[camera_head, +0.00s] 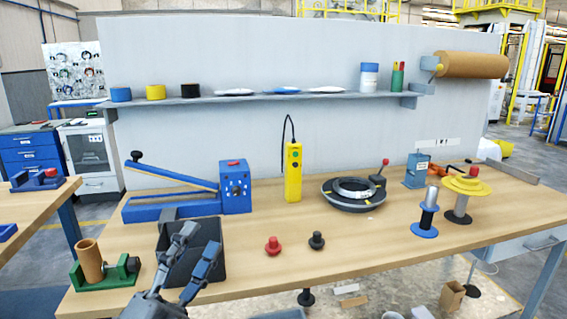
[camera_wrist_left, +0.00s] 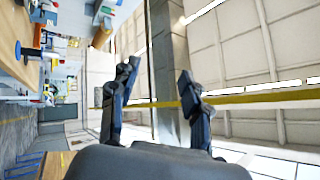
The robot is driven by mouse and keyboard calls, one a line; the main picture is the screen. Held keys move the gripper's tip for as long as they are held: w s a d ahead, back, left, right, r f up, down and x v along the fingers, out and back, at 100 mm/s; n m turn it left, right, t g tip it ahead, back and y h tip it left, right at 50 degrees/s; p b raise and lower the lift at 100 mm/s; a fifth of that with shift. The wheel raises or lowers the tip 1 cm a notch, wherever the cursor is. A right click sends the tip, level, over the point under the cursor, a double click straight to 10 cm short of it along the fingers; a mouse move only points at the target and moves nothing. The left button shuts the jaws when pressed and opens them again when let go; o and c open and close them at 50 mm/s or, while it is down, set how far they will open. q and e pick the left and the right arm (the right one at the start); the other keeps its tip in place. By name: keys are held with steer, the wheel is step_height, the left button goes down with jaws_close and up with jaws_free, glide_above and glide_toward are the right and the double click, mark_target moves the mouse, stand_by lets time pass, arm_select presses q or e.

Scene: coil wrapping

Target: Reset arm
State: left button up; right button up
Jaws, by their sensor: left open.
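My left gripper (camera_head: 199,245) is at the lower left of the head view, its fingers pointing up and spread apart. It is open and nothing shows between the fingers. It appears in front of a dark grey bin (camera_head: 212,274) near the workbench's front edge and hides part of it. The left wrist view is turned sideways and shows the same gripper (camera_wrist_left: 158,80) open and empty, with wall and ceiling behind it. My right gripper is in neither view.
The workbench (camera_head: 360,227) holds a blue lever machine (camera_head: 236,188), a yellow pendant (camera_head: 293,172), a black ring-shaped turntable (camera_head: 354,194), red (camera_head: 273,246) and black (camera_head: 316,240) knobs, spool stands (camera_head: 427,212) and a green holder (camera_head: 122,273). The front middle right is bare.

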arm_select(q)
steer(key=s+a+f+n+g+y, duration=0.1)
steer(key=a+f+n+g+y, duration=0.3)
steer(key=f, duration=0.4)
steer(key=a+f+n+g+y, duration=0.1)
steer(key=a+f+n+y, duration=0.1)
steer(key=f+n+y, duration=0.35)
steer(key=s+a+f+n+g+y, duration=0.1)
steer(key=a+f+n+g+y, duration=0.2)
steer(key=f+n, duration=0.5)
steer(key=s+d+f+n+g+h, duration=0.25)
steer(key=s+f+g, duration=0.85)
steer(key=s+f, duration=0.85)
step_height(320, 180, down, 22)
steer(key=s+a+f+m+p, duration=0.1)
steer(key=s+p, duration=0.1)
steer(key=p, duration=0.2)
steer(key=s+a+f+g+p, duration=0.1)
steer(key=s+a+f+p, duration=0.1)
steer(key=s+f, duration=0.9)
steer(key=s+a, duration=0.1)
steer(key=s, duration=0.3)
steer(key=shift+s+f+g+p, duration=0.35)
steer(key=shift+s+g+p, duration=0.05)
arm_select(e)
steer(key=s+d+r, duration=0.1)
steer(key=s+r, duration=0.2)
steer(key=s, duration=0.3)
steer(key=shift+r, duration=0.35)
